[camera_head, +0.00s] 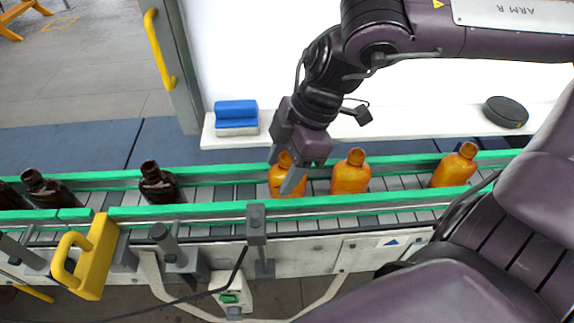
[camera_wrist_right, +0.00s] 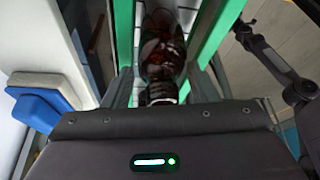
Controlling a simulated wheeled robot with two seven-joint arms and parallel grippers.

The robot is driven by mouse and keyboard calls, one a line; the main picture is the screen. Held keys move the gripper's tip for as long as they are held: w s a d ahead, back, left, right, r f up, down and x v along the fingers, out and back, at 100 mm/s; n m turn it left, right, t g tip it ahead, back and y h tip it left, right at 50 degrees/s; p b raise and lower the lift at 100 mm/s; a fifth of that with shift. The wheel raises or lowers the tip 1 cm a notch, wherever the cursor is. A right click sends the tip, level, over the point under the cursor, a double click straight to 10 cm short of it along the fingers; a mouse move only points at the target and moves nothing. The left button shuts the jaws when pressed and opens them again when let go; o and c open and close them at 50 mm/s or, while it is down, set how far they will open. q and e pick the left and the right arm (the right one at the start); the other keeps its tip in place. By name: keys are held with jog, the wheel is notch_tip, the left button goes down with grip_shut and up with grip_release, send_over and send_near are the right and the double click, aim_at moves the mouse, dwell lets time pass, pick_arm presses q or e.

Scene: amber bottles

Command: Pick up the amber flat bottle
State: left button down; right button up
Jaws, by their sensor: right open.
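Three orange-amber bottles stand on the conveyor in the head view: one at the gripper (camera_head: 276,180), a middle one (camera_head: 350,177) and a right one (camera_head: 454,169). I cannot tell which one is the flat bottle. My right gripper (camera_head: 292,182) is open and points down at the leftmost amber bottle, partly covering it. I cannot tell whether they touch. Dark brown bottles stand further left, one of them near the middle left (camera_head: 160,186). My left gripper is not in view.
Green guide rails (camera_head: 400,196) run along both sides of the conveyor belt (camera_head: 222,193). A white ledge behind carries a blue-and-white block (camera_head: 237,112) and a black round object (camera_head: 505,111). A yellow handle (camera_head: 92,257) stands at the front left.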

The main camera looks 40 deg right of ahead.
jog(key=c, duration=1.1)
jog(key=shift+r, duration=0.1)
